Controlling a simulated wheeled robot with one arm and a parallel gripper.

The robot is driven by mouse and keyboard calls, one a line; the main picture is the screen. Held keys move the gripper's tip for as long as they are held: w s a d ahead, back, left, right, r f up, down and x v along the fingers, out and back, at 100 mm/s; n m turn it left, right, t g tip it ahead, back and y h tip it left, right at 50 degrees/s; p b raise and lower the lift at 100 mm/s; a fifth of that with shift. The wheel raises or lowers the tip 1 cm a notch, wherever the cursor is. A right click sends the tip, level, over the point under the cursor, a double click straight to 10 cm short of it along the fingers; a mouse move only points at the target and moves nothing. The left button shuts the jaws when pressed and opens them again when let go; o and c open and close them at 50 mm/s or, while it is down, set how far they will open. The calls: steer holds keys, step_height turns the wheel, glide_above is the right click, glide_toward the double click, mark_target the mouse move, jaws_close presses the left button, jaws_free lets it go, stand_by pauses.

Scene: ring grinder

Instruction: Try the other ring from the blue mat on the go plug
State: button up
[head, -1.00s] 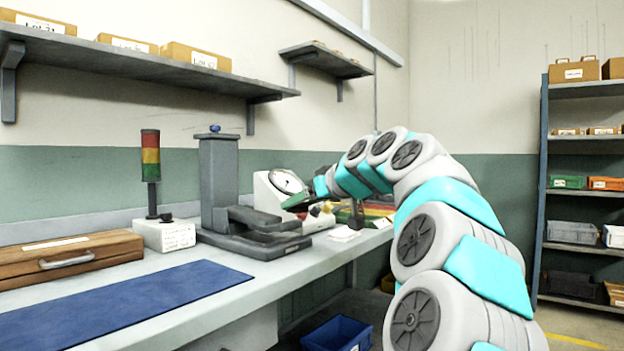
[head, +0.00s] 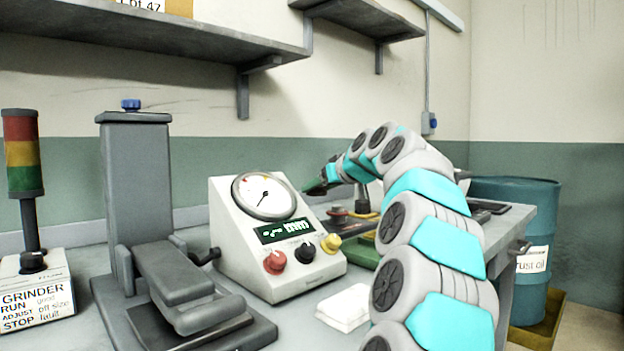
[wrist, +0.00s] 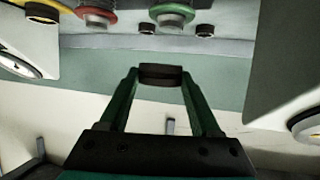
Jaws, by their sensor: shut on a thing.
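My gripper (wrist: 161,84) has two green fingers shut on a dark ring (wrist: 161,75), seen edge-on at the fingertips. In the head view my gripper (head: 318,188) is beside the gauge box, largely hidden by its edge and my arm. In the wrist view, a metal plug with a green collar (wrist: 172,11) and another with a red collar (wrist: 97,14) stand at the top edge, apart from the held ring. I take the green-collared one for the go plug. A red-collared plug (head: 338,214) shows in the head view. The blue mat is out of view.
The white gauge box (head: 235,240) with its dial stands left of my gripper. A grey press-like stand (head: 140,190) and signal tower (head: 23,155) are farther left. A white pad (head: 345,307) lies in front. A blue drum (head: 525,230) stands beyond the bench's right end.

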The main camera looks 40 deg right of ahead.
steer(key=w, duration=0.3)
steer(key=shift+w+a+r, duration=0.1)
steer(key=shift+w+r, duration=0.1)
steer(key=shift+w+a, duration=0.1)
steer(key=shift+f+b, duration=2.1)
steer(key=shift+f, duration=1.25)
steer(key=o, duration=1.5)
steer(key=shift+o, duration=0.2)
